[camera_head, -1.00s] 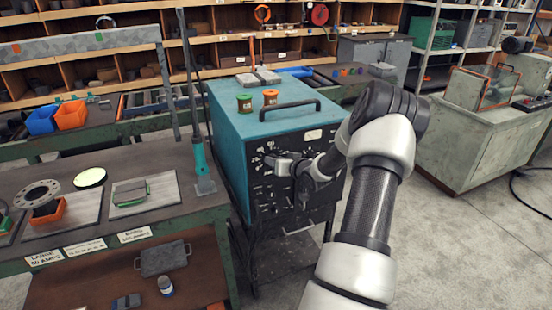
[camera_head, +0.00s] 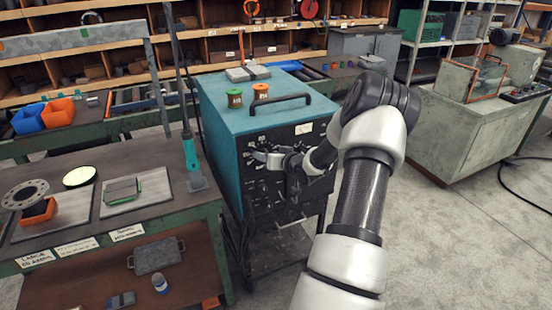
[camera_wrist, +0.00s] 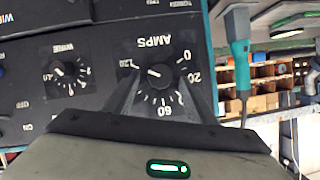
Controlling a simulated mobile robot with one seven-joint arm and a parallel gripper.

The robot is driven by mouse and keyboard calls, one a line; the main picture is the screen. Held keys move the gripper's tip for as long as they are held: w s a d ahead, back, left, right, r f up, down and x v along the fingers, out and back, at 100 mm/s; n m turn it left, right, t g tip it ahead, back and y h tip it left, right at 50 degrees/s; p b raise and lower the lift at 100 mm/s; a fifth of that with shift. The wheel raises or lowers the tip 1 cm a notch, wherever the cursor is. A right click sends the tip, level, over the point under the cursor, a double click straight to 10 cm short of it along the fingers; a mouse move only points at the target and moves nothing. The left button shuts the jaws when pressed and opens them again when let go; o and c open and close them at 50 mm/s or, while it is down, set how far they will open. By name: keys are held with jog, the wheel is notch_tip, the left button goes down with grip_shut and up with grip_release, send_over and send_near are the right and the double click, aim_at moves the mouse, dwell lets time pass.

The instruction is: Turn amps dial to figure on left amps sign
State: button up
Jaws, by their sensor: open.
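The amps dial (camera_wrist: 158,76) is a black knob on the dark front panel of the teal welder (camera_head: 250,105). The wrist view shows it upside down, with AMPS printed beside it and figures 0, 20, 60 and one probably 120. A short white mark on the knob points towards the picture's left; its exact reading is unclear. My gripper (camera_wrist: 160,82) is open, its fingers on either side of the dial; contact cannot be told. In the head view my gripper (camera_head: 262,157) is at the panel. The left amps sign (camera_head: 36,259) on the bench edge appears to read LARGE 60 AMPS.
A smaller wire dial (camera_wrist: 70,75) is beside the amps dial. A workbench (camera_head: 110,200) stands to the left. Open floor lies to the right.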

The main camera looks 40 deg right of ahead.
jog(key=v, duration=1.7)
jog(key=shift+f, duration=0.1)
